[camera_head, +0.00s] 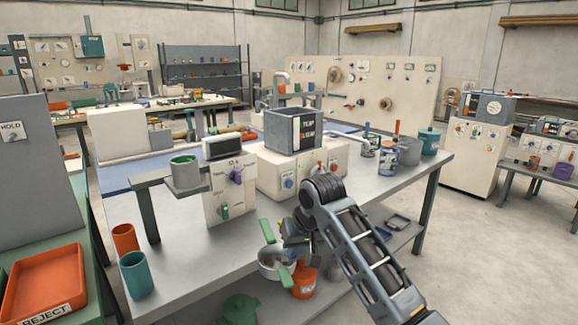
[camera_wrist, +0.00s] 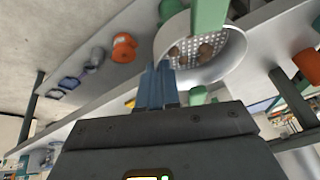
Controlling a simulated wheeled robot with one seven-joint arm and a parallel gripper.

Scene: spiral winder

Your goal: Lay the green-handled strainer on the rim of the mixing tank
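The green-handled strainer (camera_head: 268,261) is a pale, perforated bowl with brown lumps inside, at the front edge of the table. Green bars stick out on two sides of it. The strainer bowl (camera_wrist: 232,55) fills the upper middle of the wrist view. My gripper (camera_head: 288,240) is at the bowl's right side, and its blue fingers (camera_wrist: 159,72) look close together at the bowl's rim. The exact contact is partly hidden. An open dark-grey square box with a lettered front, which looks like the mixing tank (camera_head: 279,130), stands on the cream machine farther back.
A grey pot with green contents (camera_head: 184,172) sits on a bracket left of the tank. Orange and teal cups (camera_head: 137,274) stand at the table's left. Tins and pots (camera_head: 388,160) stand right of the tank. An orange bucket (camera_head: 305,285) is below the strainer.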

